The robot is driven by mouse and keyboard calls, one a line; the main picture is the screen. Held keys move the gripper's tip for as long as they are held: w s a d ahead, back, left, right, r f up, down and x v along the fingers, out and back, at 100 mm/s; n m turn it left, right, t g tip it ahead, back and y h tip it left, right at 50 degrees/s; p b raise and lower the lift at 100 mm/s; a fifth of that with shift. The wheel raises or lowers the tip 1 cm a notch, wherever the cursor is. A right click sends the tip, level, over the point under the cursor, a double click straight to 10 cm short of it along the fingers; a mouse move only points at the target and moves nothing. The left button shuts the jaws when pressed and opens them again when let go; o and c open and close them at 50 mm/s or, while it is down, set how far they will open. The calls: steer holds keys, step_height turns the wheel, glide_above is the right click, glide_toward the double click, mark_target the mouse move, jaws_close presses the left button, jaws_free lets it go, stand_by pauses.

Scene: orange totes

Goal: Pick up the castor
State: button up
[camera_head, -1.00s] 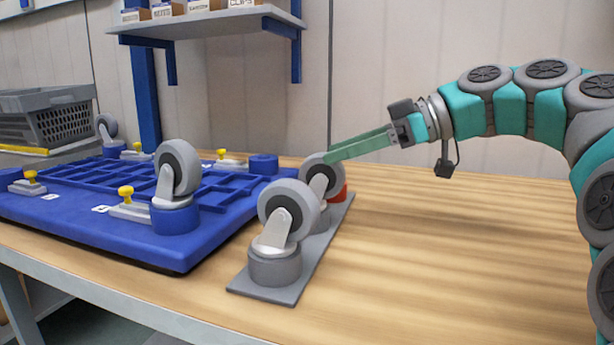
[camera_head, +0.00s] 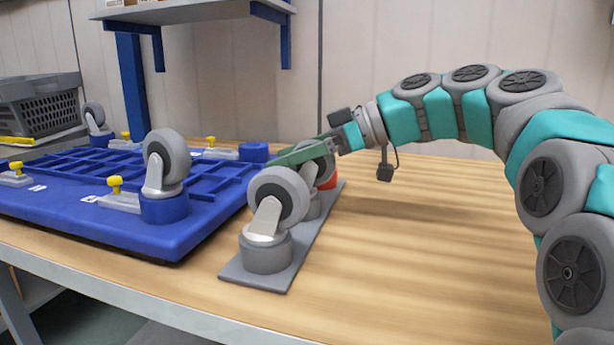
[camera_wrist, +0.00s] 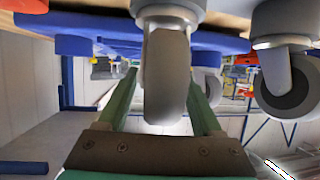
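A grey castor (camera_head: 325,172) with a metal fork stands wheel up in the middle of a grey rack (camera_head: 254,277) on the table. My gripper (camera_head: 290,157) reaches over it from the right, and its green fingers partly hide the wheel. In the wrist view, the castor (camera_wrist: 165,75) lies between the two fingers, one on each side of the wheel. The fingers look open, with a gap beside the wheel on the left. Another castor (camera_head: 280,196) stands at the near end of the rack; it also shows in the wrist view (camera_wrist: 288,85).
A blue dolly (camera_head: 120,225) with castors and yellow-knobbed clamps lies to the left. A red holder (camera_head: 330,181) is at the rack's far end. A grey crate (camera_head: 45,105) and a shelf (camera_head: 200,10) stand behind. The table (camera_head: 430,250) is clear on the right.

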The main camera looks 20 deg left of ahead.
jaws_close()
stand_by(0.3)
stand_by(1.0)
